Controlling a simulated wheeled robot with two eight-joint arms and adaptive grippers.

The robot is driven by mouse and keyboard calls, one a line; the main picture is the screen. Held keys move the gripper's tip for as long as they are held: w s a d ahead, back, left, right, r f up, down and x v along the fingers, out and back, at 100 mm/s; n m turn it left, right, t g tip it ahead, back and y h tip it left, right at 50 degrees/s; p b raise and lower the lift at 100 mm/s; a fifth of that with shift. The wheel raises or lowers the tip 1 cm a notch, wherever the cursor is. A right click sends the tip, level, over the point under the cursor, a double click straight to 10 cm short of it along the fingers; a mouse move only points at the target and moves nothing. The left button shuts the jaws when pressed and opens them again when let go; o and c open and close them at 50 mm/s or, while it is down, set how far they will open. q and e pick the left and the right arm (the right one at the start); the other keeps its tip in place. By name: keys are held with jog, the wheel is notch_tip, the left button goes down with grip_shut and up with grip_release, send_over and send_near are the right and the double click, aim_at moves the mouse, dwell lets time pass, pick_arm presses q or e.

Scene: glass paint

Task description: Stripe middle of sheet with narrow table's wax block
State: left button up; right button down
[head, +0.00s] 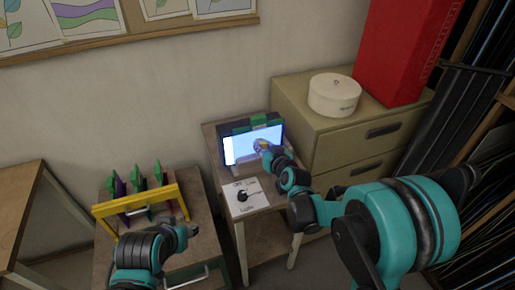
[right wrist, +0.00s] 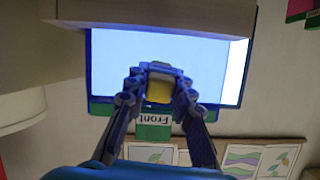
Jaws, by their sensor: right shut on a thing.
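The sheet (head: 240,147) is a lit, upright, pale blue panel on the narrow table (head: 262,222), with a whiter band at its left edge. It fills much of the right wrist view (right wrist: 215,68), which is upside down. My right gripper (head: 263,147) is in front of the sheet's middle, shut on a small block (right wrist: 159,91) with yellow and grey faces. The fingers hide part of the block, and I cannot tell whether it touches the sheet. My left gripper (head: 186,233) is low at the left, away from the sheet; its fingers are too small to read.
A white card with a dark knob (head: 242,196) lies in front of the sheet. A yellow rack (head: 140,202) with several green-topped pieces stands at the left. A cabinet (head: 330,135) with a round cream box (head: 334,95) and a red box (head: 405,45) stands at the right.

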jog(key=shift+w+d+b, duration=0.1)
jog(key=shift+w+d, duration=0.25)
jog(key=shift+d, duration=0.6)
jog(key=shift+w+d+b, duration=0.15)
jog(key=shift+w+d, duration=0.15)
jog(key=shift+d, duration=0.65)
jog(key=shift+w+d+b, duration=0.1)
jog(key=shift+w+d, duration=0.25)
jog(key=shift+d, duration=0.6)
jog(key=shift+s+a+b, duration=0.15)
jog(key=shift+s+a, duration=0.4)
jog(key=shift+a, duration=1.25)
jog(key=shift+s+a+b, duration=0.2)
jog(key=shift+s+a, duration=0.4)
jog(key=shift+a, duration=1.25)
jog(key=shift+s+a+b, duration=0.15)
jog(key=shift+s+a, duration=0.4)
jog(key=shift+a, duration=1.25)
jog(key=shift+s+d, duration=0.15)
jog(key=shift+s, duration=0.4)
jog(key=shift+s+d, duration=0.25)
jog(key=shift+s, duration=0.5)
jog(key=shift+s+d, duration=0.25)
jog(key=shift+s, duration=0.55)
jog(key=shift+s+d, duration=0.25)
jog(key=shift+s, duration=0.5)
